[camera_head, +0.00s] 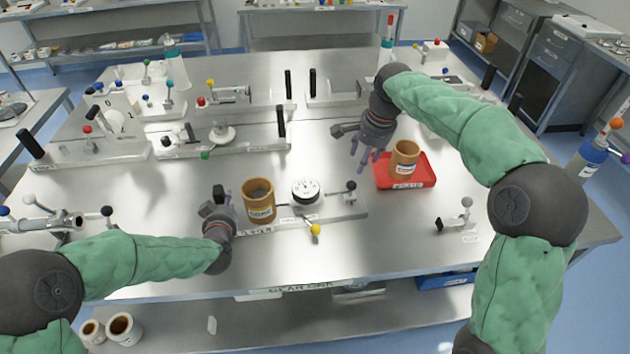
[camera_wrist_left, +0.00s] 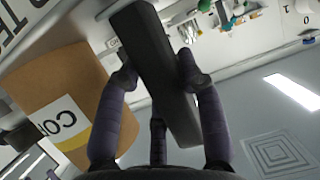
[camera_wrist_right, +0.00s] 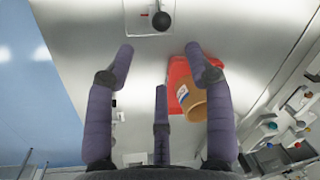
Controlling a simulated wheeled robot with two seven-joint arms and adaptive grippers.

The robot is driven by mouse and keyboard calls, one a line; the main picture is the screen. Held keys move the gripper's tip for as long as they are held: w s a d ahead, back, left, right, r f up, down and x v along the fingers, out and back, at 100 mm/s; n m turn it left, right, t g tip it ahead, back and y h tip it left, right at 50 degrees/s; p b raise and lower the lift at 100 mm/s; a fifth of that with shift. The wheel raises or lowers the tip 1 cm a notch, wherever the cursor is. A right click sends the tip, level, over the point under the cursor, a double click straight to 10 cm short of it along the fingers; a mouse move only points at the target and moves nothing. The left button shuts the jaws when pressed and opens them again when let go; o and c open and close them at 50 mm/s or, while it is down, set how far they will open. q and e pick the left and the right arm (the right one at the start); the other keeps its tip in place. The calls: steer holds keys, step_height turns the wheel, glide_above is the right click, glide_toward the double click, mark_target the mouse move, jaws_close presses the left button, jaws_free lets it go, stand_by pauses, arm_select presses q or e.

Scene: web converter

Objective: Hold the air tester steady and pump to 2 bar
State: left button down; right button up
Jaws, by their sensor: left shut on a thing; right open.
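The air tester is a low plate (camera_head: 338,212) with a round white gauge (camera_head: 305,189), a black-knobbed lever (camera_head: 350,187) at its right end and a yellow ball (camera_head: 315,230) at the front. The gauge reading is too small to tell. A tan core cup (camera_head: 258,204) stands at its left end, also in the left wrist view (camera_wrist_left: 55,85). My left gripper (camera_head: 222,200) is shut on a dark upright handle (camera_wrist_left: 152,65) beside that cup. My right gripper (camera_head: 366,156) is open and empty above the table, behind the tester and left of the red tray.
The red tray (camera_head: 425,182) holds another tan cup (camera_head: 404,157); both show in the right wrist view. A small black-knobbed fixture (camera_head: 455,217) lies at the right. Other valve fixtures (camera_head: 215,140) fill the back left. The table front edge is clear.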

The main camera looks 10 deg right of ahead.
mark_target(351, 189)
steer(key=shift+c, duration=0.3)
steer(key=shift+w+f, duration=0.15)
steer(key=c, duration=1)
steer(key=h, duration=0.1)
steer(key=w+m+h, duration=0.1)
steer(key=m, duration=0.1)
steer(key=shift+w+d+f+g+h, duration=0.25)
steer(key=shift+w+d+g+h, duration=0.05)
steer(key=shift+d+h, duration=0.1)
jaws_close()
steer(key=f, duration=0.3)
steer(key=w+d+f+m+h, duration=0.1)
steer(key=f, duration=0.2)
steer(key=w+f+m+h, duration=0.1)
steer(key=f, duration=0.2)
steer(key=shift+d+f, duration=0.2)
steer(key=shift+d, duration=0.05)
steer(key=shift+s+a+f+m, duration=0.1)
steer(key=shift+s+a+m, duration=0.2)
steer(key=shift+a, duration=0.3)
